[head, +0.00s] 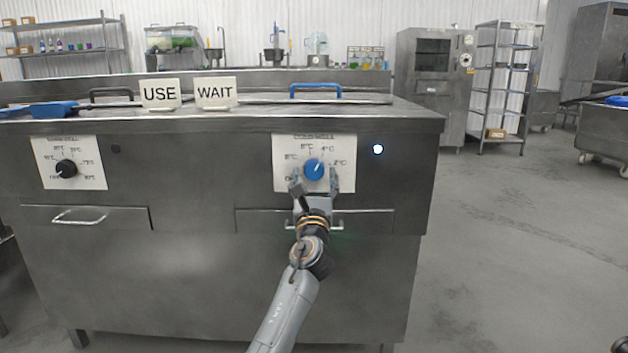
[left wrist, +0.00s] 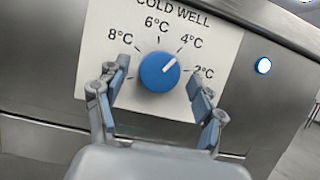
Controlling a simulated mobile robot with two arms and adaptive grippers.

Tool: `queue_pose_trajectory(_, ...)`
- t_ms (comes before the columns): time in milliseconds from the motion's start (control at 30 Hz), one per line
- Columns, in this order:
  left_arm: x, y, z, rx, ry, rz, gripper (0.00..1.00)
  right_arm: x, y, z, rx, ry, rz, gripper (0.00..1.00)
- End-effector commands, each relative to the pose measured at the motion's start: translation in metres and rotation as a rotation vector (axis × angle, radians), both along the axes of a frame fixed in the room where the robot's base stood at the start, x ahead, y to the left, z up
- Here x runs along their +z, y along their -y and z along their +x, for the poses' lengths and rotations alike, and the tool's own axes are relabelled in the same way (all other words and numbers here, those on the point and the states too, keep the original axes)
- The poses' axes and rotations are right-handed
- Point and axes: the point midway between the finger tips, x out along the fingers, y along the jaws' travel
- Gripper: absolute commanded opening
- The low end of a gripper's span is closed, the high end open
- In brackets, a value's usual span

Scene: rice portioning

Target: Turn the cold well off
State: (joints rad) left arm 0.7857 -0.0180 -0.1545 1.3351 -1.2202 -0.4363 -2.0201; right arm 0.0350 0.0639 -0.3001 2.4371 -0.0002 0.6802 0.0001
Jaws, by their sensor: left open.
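The cold well's blue knob (head: 314,169) sits on a white dial plate (head: 284,153) on the front of the steel counter. In the left wrist view the knob (left wrist: 159,73) has its white mark pointing up and right, roughly at 4°C. A small indicator light (head: 378,149) right of the plate glows bluish white; it also shows in the left wrist view (left wrist: 263,65). My left gripper (head: 314,184) is open just in front of and below the knob, one finger to each side, apparently not touching it. The dial's lower left is partly hidden by a finger. My right gripper is out of view.
A second dial with a black knob (head: 66,169) is at the counter's left. A drawer handle (head: 330,226) lies behind my left wrist. USE (head: 160,94) and WAIT (head: 216,93) signs stand on top. The floor at right is clear.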

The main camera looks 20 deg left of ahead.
Motion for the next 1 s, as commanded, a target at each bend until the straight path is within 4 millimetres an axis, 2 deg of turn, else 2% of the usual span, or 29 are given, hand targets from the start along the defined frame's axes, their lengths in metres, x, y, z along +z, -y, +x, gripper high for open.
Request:
queue_pose_trajectory(67, -0.0001, 0.0001, -0.0001, 0.0, 0.0, 0.0, 0.66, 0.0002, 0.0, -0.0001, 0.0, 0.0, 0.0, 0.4)
queue_pose_trajectory(300, -0.0002, 0.0002, -0.0003, 0.0, 0.0, 0.0, 0.17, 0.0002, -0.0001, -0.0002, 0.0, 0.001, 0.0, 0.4)
queue_pose_trajectory(333, -0.0002, 0.0002, -0.0003, 0.0, 0.0, 0.0, 0.14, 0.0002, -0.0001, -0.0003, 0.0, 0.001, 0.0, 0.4)
queue_pose_trajectory(667, -0.0011, 0.0011, -0.0001, -0.001, 0.011, -0.038, 0.14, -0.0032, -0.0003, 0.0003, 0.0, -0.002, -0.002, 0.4)
queue_pose_trajectory(1000, -0.0015, 0.0038, 0.0005, -0.001, 0.074, -0.252, 0.14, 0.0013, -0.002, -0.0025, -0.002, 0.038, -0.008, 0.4)
